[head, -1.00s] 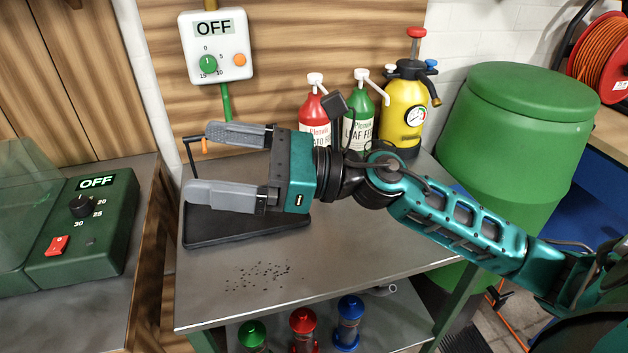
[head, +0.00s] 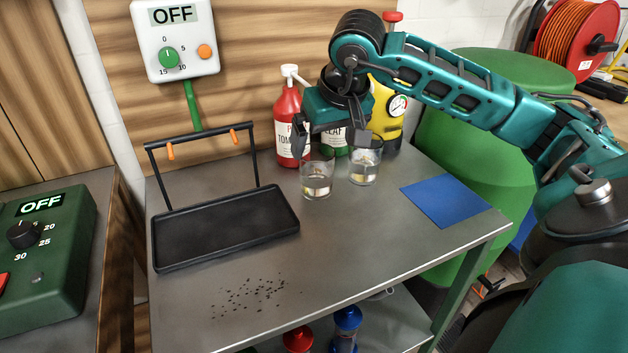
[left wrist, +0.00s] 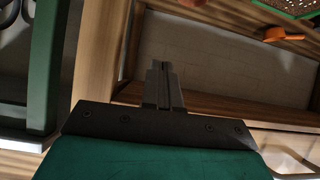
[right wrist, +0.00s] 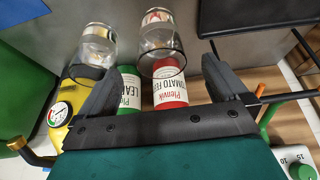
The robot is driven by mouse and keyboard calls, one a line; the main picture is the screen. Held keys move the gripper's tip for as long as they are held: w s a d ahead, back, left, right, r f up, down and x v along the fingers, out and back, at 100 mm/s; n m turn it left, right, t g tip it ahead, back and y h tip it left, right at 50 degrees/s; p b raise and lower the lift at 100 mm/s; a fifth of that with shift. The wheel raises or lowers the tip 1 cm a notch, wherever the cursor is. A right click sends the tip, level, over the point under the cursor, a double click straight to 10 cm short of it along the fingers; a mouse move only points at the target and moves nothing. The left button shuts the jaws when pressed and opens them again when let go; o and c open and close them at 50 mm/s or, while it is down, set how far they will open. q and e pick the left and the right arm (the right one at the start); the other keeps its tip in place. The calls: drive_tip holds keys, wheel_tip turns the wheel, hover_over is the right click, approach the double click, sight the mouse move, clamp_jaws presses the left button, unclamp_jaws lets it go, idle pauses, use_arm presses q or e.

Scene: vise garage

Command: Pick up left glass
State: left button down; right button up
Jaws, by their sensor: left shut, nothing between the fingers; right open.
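The left glass (head: 317,182) is clear and stands upright on the metal table. A second clear glass (head: 365,168) stands just right of it. My right gripper (head: 333,148) is open and points down, close behind and above the glasses. In the right wrist view the left glass (right wrist: 161,52) lies between the open fingers (right wrist: 163,80), and the second glass (right wrist: 97,48) lies outside them. I cannot tell whether the fingers touch either glass. My left gripper (left wrist: 164,88) is shut and empty in the left wrist view, away from the glasses.
A red bottle (head: 289,125), a green bottle (head: 335,150) and a yellow sprayer (head: 385,115) stand behind the glasses. A black tray (head: 225,228) with a raised handle frame is to the left. A blue mat (head: 445,200) lies to the right. Dark crumbs (head: 250,295) lie in front.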

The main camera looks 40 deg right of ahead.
sight(317, 167)
drive_tip(key=x, duration=0.4)
drive_tip(key=shift+b, duration=0.3)
drive_tip(key=shift+b+x, duration=0.55)
drive_tip(key=shift+x, duration=2.25)
drive_tip(key=c, duration=1.2)
drive_tip(key=shift+r, duration=0.1)
drive_tip(key=shift+c, duration=0.4)
drive_tip(key=shift+r, duration=0.15)
